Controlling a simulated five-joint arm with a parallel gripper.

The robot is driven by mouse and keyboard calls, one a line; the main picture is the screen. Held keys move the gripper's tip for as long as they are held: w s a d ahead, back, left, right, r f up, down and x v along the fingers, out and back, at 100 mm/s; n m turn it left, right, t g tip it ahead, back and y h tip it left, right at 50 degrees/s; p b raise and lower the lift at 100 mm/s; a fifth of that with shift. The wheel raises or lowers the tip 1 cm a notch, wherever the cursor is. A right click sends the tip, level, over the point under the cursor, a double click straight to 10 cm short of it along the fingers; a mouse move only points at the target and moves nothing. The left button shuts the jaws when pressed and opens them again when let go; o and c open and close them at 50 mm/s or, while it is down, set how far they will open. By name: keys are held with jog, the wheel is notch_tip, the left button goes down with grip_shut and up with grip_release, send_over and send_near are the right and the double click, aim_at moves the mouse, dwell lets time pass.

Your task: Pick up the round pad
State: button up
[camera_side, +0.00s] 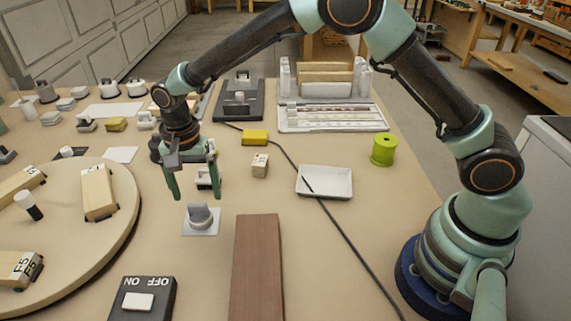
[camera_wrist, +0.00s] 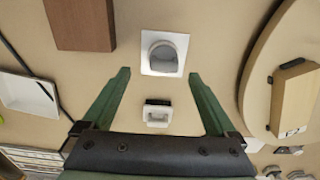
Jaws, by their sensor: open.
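A grey round piece (camera_side: 201,215) with an upright rounded part, which looks like the round pad, sits on a white square card (camera_side: 209,232). In the wrist view the grey piece (camera_wrist: 162,57) lies just beyond the fingertips, on its card (camera_wrist: 148,67). My gripper (camera_side: 196,192) points down behind and above it in the side view. Its two green fingers are apart and empty, and they also show in the wrist view (camera_wrist: 159,76). A small white block (camera_wrist: 157,115) shows between the fingers, nearer the palm; in the side view one finger partly hides this block (camera_side: 206,178).
A reddish-brown board (camera_side: 257,265) lies to the right of the card. A round wooden platform (camera_side: 75,225) carries blocks on the left. An ON/OFF switch box (camera_side: 142,299) stands in front. A white tray (camera_side: 325,182) and a black cable (camera_side: 345,233) lie to the right.

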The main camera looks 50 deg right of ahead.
aim_at(197, 204)
jog(key=f, duration=0.5)
jog(key=shift+w+a, duration=0.1)
jog(key=shift+a, duration=0.15)
jog(key=shift+r, duration=0.1)
jog(key=c, duration=1.4)
